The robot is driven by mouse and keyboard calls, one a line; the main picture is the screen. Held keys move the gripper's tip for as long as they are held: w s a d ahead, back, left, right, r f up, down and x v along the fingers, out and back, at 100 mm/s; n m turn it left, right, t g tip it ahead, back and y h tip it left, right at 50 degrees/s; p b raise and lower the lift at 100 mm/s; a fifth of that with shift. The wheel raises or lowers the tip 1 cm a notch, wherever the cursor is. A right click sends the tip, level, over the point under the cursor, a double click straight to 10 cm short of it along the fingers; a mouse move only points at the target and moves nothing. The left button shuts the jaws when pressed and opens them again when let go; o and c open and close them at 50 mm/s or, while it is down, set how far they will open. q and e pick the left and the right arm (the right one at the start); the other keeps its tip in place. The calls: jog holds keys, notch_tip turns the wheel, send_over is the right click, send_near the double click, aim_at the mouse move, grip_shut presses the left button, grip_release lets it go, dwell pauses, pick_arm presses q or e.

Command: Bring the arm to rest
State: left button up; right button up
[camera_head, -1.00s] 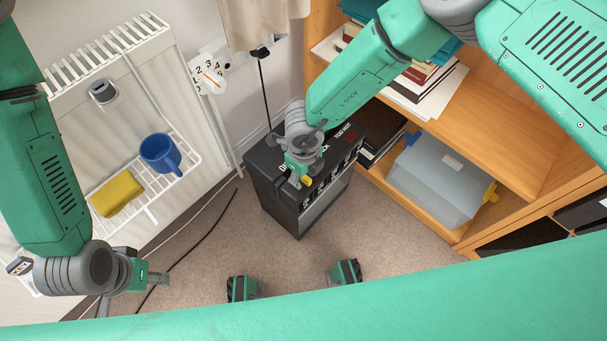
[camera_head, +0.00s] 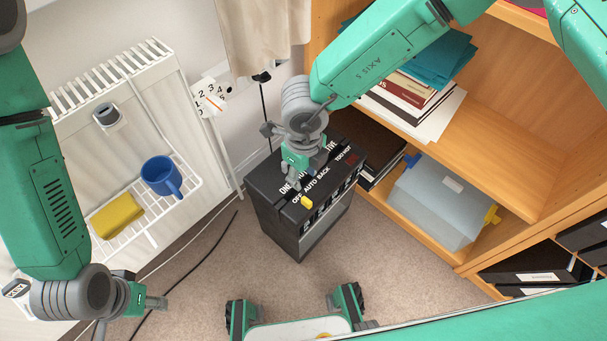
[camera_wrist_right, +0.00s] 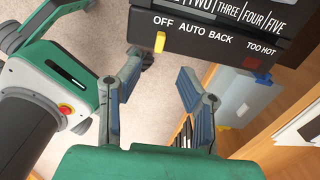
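My right gripper (camera_head: 300,178) is above the top of a black lettered box (camera_head: 272,190) in the head view. In the right wrist view its two fingers (camera_wrist_right: 160,72) are spread apart with nothing between them. The box's edge (camera_wrist_right: 205,38) and a yellow switch (camera_wrist_right: 160,42) beside the word OFF lie beyond the fingertips. The switch also shows in the head view (camera_head: 307,202). My left gripper (camera_head: 135,305) is at the lower left, in front of the white wall side. Its finger opening is hard to make out, and I see nothing held in it.
A white wire rack (camera_head: 150,228) at the left holds a blue mug (camera_head: 161,176) and a yellow sponge (camera_head: 117,214). A wooden shelf (camera_head: 490,185) at the right holds books (camera_head: 425,90) and a clear bin (camera_head: 435,205). A dark cable (camera_head: 200,260) lies on open carpet.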

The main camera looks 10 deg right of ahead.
jog(key=s+d+f+n+t+h+p, duration=0.15)
jog(key=s+d+n+p, duration=0.45)
jog(key=d+n, duration=0.7)
jog(key=s+d+r+n+p, duration=0.1)
jog(key=s+d+r+n, duration=0.2)
jog(key=s+n, duration=0.4)
jog(key=s+d+r+n+y+p, duration=0.1)
jog(key=s+d+r+n+p, duration=0.1)
jog(key=s+d+n, duration=0.4)
jog(key=s+r+n+g, duration=0.1)
jog(key=s+n, duration=0.1)
jog(key=s, duration=0.1)
jog(key=shift+d+n, duration=0.15)
jog(key=shift+n, duration=0.15)
jog(key=shift+w+y, duration=0.15)
jog(key=shift+y, duration=0.1)
dwell(2.7)
